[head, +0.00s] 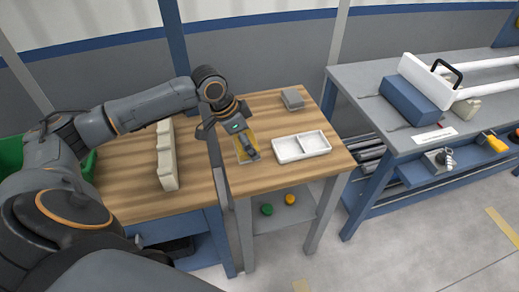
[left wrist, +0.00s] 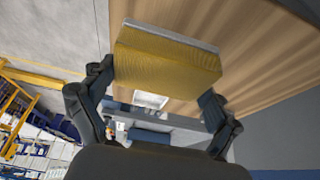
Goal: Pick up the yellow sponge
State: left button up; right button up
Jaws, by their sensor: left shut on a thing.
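The yellow sponge (left wrist: 168,60) is a block with a pale layer along its far edge. In the left wrist view it sits between the two fingers of my left gripper (left wrist: 155,95), which is shut on it. In the head view my left gripper (head: 249,151) is over the right part of the wooden table, left of the white tray. It partly hides the sponge (head: 241,154) there. How high the sponge is above the tabletop is hard to tell. My right gripper is not in view.
The wooden table (head: 215,182) holds a white two-compartment tray (head: 301,147), a grey block (head: 293,99) and a long beige notched piece (head: 166,155). A grey bench (head: 370,95) with white pipes (head: 488,88) and a blue block (head: 408,100) stands at the right. A dark post rises near the gripper.

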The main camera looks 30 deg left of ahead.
pick_arm(q)
jog(key=s+a+r+b, duration=0.1)
jog(key=s+a+r, duration=0.3)
jog(key=s, duration=0.5)
jog(key=shift+s+r, duration=0.3)
jog(key=shift+r, duration=0.5)
